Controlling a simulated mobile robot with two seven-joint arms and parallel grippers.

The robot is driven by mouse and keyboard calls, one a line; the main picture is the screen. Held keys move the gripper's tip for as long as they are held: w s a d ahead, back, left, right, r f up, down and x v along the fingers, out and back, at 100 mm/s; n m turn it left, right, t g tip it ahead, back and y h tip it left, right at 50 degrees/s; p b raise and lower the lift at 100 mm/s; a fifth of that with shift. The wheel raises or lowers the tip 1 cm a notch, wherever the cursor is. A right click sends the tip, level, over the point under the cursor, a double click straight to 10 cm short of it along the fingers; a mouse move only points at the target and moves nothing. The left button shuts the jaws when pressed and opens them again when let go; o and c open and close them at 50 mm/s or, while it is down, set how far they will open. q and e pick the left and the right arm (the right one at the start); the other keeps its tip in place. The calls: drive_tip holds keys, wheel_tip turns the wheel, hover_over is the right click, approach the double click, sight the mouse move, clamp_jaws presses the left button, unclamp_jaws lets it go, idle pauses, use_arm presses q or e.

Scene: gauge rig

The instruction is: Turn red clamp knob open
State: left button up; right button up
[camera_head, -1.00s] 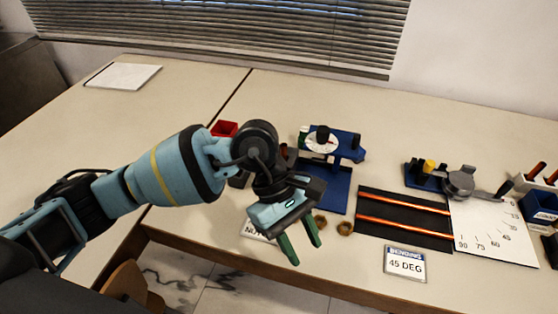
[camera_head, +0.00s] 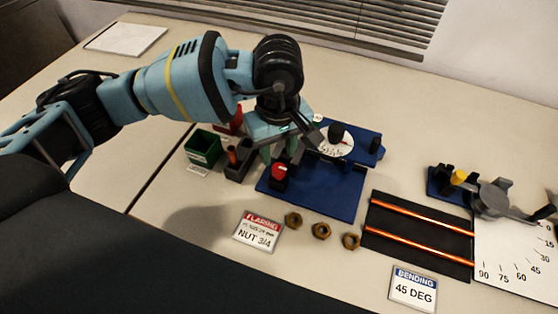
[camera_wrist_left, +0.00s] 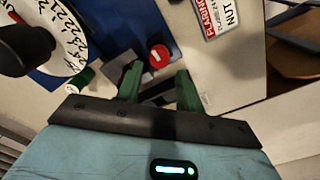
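The red clamp knob (camera_head: 279,170) sits on a dark clamp block on the blue flaring rig (camera_head: 325,190). My left gripper (camera_head: 279,154) points down just behind the knob in the head view, with its green fingers apart and nothing between them. In the left wrist view the knob (camera_wrist_left: 159,56) shows as a round red cap beyond the gap of the left gripper (camera_wrist_left: 160,80). The fingers do not appear to touch it. A white dial (camera_head: 334,145) with a black knob (camera_head: 336,132) stands on the rig's back part. My right gripper is not in view.
A green bin (camera_head: 203,147), a red bin (camera_head: 230,122) and a dark holder (camera_head: 240,160) stand left of the rig. Several brass nuts (camera_head: 321,231) and a flaring sign (camera_head: 258,231) lie in front. Copper tubes (camera_head: 420,246) lie on a black mat to the right.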

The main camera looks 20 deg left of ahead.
sight(279, 167)
use_arm(q)
wheel_tip(279, 167, down, 4)
drive_tip(key=shift+r, duration=0.1)
drive_tip(key=shift+f, duration=0.65)
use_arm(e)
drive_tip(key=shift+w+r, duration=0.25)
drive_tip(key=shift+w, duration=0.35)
use_arm(q)
drive_tip(key=c, duration=0.7)
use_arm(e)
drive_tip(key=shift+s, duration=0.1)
